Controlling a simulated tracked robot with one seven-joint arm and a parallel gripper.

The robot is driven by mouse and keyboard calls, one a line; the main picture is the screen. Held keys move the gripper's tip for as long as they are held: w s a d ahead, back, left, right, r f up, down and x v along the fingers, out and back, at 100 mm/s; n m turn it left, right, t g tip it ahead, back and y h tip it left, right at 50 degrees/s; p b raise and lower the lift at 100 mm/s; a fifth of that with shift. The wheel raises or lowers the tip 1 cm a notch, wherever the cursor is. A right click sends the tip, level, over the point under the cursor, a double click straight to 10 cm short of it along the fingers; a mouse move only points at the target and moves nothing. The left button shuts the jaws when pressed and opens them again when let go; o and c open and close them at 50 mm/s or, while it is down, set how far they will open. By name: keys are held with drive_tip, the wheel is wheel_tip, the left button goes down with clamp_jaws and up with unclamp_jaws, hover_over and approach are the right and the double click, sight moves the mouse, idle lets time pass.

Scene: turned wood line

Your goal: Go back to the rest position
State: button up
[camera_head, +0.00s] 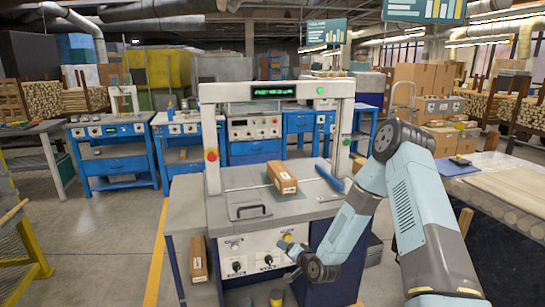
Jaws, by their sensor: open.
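My arm rises from the lower right, bends at a dark elbow joint and comes down to a dark wrist joint in front of the machine's panel. The machine (225,183) has a grey bench top under a white gantry with a green display.
A brown carton (282,177) lies on the machine's bench top beside a blue bar (330,179). Another carton (198,259) stands at the machine's lower left. A table with boards (510,178) is at the right. Open floor (110,235) lies left of a yellow line.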

drive_tip(key=s+d+r+n+g+h, duration=0.1)
drive_tip(key=s+d+r+n+h, duration=0.2)
drive_tip(key=r, duration=0.7)
drive_tip(key=s+d+r+g+h, duration=0.1)
drive_tip(key=s+d+r, duration=0.3)
drive_tip(key=r, duration=0.6)
drive_tip(key=s+d+r+n+g+h, duration=0.1)
drive_tip(key=s+d+r+n+h, duration=0.1)
drive_tip(key=d+r, duration=0.6)
drive_tip(key=s+d+r+g, duration=0.1)
drive_tip(key=s+r, duration=0.4)
drive_tip(key=s, duration=0.5)
drive_tip(key=s+r+g, duration=0.1)
drive_tip(key=s+r, duration=0.4)
drive_tip(key=s, duration=0.5)
drive_tip(key=s+d+r+g+h, duration=0.1)
drive_tip(key=s+r, duration=0.4)
drive_tip(key=s, duration=0.5)
drive_tip(key=shift+s+d+r, duration=0.2)
drive_tip(key=shift+s+d, duration=0.15)
